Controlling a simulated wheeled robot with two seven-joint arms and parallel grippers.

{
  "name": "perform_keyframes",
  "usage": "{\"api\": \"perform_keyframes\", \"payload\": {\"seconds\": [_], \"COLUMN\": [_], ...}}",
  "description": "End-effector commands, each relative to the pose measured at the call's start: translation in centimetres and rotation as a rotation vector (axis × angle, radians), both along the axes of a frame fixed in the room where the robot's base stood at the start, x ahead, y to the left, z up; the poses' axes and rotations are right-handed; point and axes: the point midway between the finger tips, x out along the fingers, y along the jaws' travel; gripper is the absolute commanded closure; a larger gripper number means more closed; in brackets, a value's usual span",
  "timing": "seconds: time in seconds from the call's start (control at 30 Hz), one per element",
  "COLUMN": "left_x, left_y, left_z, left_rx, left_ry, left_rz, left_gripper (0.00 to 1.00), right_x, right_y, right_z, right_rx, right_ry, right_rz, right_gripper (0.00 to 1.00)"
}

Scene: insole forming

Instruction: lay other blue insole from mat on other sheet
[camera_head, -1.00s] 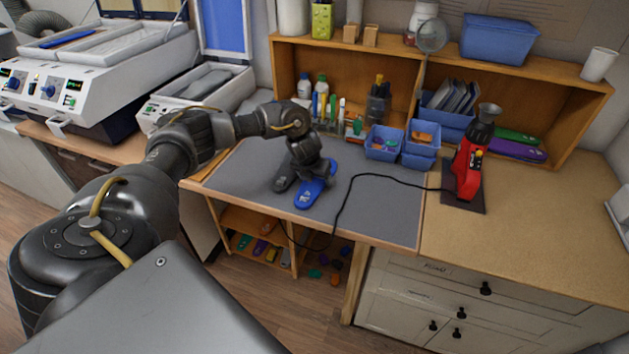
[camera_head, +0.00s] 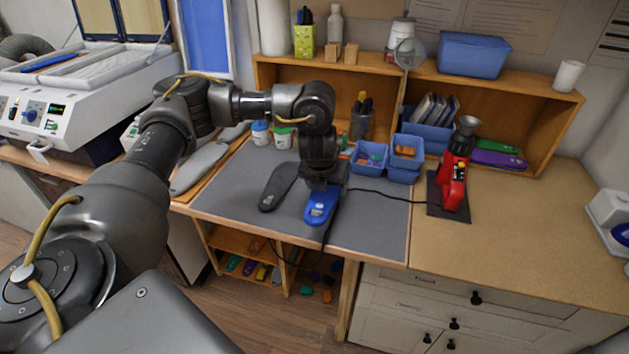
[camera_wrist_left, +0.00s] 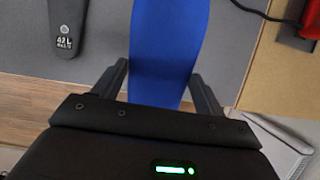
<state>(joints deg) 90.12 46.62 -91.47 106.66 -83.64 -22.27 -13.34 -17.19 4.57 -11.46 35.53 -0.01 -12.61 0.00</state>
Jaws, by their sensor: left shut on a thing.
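My left gripper (camera_head: 322,184) is shut on a blue insole (camera_head: 320,208) over the front part of the grey mat (camera_head: 235,190). In the left wrist view the blue insole (camera_wrist_left: 168,50) runs between the two fingers (camera_wrist_left: 158,85). I cannot tell how far it is above the mat. A dark grey insole (camera_head: 277,188) lies on the mat to its left; its "42 L" mark shows in the left wrist view (camera_wrist_left: 68,35). Pale grey foot-shaped pieces (camera_head: 199,167) lie left of the mat, partly behind my left arm. My right gripper is not in view.
A black cable (camera_head: 385,194) crosses the mat to the red tool (camera_head: 455,172) on its dark pad. Blue bins (camera_head: 370,157) stand at the back of the mat. A white machine (camera_head: 60,110) stands at the left. The wooden top at the right is mostly clear.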

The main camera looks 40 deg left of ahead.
Motion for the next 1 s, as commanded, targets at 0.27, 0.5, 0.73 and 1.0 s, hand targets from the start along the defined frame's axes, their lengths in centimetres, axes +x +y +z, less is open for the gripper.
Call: {"api": "perform_keyframes", "payload": {"seconds": [0.27, 0.5, 0.73, 1.0], "left_x": [-0.6, -0.6, -0.6, -2.2], "left_y": [-2.0, -2.0, -2.1, -2.9], "left_z": [0.9, 0.9, 0.9, 0.3], "left_rx": [-0.001, -0.001, 0.002, 0.01], "left_ry": [0.0, 0.0, -0.003, -0.004], "left_rz": [-0.001, 0.0, 0.073, 0.477], "left_gripper": [0.53, 0.53, 0.53, 0.53], "right_x": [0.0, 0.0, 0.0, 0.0], "right_y": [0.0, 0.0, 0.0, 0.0], "right_z": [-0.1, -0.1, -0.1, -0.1], "right_rx": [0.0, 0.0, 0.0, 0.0], "right_ry": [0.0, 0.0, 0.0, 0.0], "right_rz": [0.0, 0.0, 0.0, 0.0], "right_gripper": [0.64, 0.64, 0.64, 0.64]}}
